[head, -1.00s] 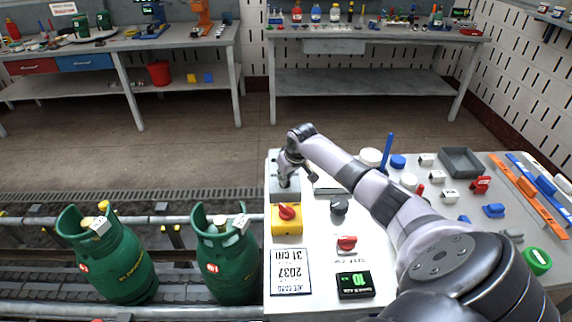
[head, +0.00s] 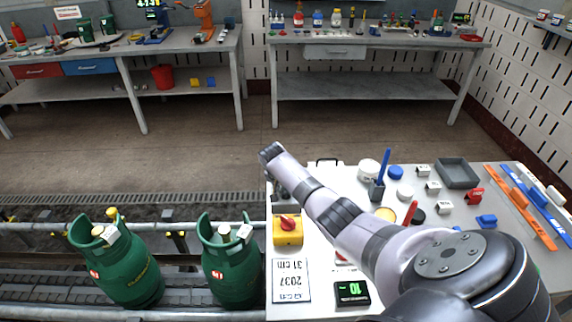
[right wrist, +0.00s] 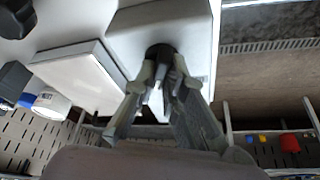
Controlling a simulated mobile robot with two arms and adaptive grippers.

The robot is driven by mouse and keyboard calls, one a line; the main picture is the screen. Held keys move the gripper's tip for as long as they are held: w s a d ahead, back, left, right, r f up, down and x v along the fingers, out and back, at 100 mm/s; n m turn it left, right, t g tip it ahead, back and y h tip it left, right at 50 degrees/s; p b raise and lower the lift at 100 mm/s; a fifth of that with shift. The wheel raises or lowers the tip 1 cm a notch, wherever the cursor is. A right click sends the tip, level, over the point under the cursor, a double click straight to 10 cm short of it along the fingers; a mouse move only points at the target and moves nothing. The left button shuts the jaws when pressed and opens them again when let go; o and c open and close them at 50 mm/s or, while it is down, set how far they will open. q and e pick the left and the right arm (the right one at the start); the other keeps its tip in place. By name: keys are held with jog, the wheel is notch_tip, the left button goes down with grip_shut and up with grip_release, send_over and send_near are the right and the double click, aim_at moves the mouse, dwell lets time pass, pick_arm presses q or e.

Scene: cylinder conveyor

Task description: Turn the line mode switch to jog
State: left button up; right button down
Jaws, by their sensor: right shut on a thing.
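A pale grey box (right wrist: 190,25) with a dark knob (right wrist: 160,52) is in the right wrist view; no label on it is readable. My right gripper (right wrist: 160,85) is closed around the knob, with one finger on each side. In the head view, my right arm hides the knob, most of the box and the gripper's fingers at the table's far left corner. The knob's pointing direction cannot be made out. My left gripper is not in view.
A yellow box with a red knob (head: 288,223) stands close in front. A job card (head: 291,281) and a green-digit display (head: 352,292) lie nearer. Green gas cylinders (head: 232,268) stand on the conveyor at left. Small parts and a grey tray (head: 457,172) fill the table's right.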

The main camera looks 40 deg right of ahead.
jog(key=shift+w+m+g+b, duration=0.1)
jog(key=shift+m+g+b, duration=0.75)
jog(key=shift+m, duration=1.05)
jog(key=c, duration=1.6)
grip_release()
jog(key=shift+c, duration=0.2)
jog(key=v, duration=1.2)
jog(key=shift+a+f, duration=0.1)
